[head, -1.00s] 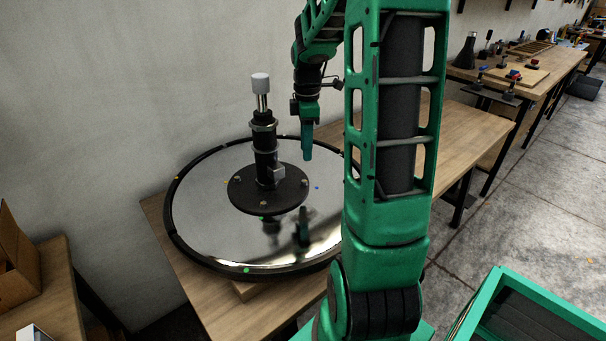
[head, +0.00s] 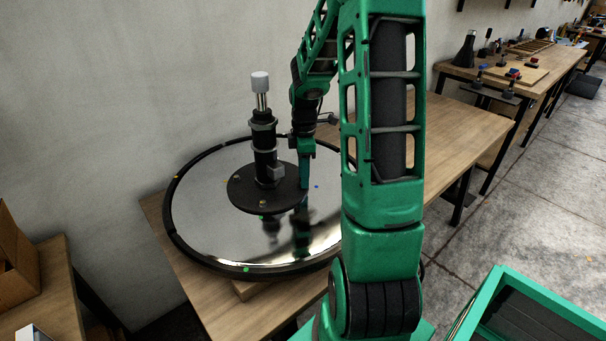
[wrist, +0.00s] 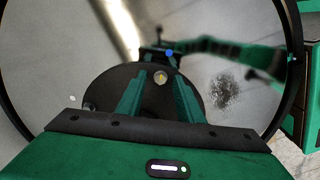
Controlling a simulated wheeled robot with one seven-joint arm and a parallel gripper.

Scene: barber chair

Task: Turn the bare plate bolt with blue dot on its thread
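The round black plate (head: 245,195) of the chair base lies on the mirror-like disc (head: 210,230), with the column (head: 264,145) rising from it. In the wrist view a brassy bolt (wrist: 161,77) sits near the plate's edge, with a blue dot (wrist: 169,52) on the disc just beyond it. The blue dot also shows in the head view (head: 317,187). My gripper (wrist: 161,80) is open, pointing down, its two green fingers either side of that bolt in the picture; contact cannot be told. In the head view my gripper (head: 304,186) is low at the plate's right edge and hides the bolt.
Another bolt (head: 236,177) is on the plate's left, with an orange dot beside it. The column stands close left of my gripper. The disc rests on a wooden table (head: 450,125), whose right part is clear. A cardboard box (head: 15,255) is at far left.

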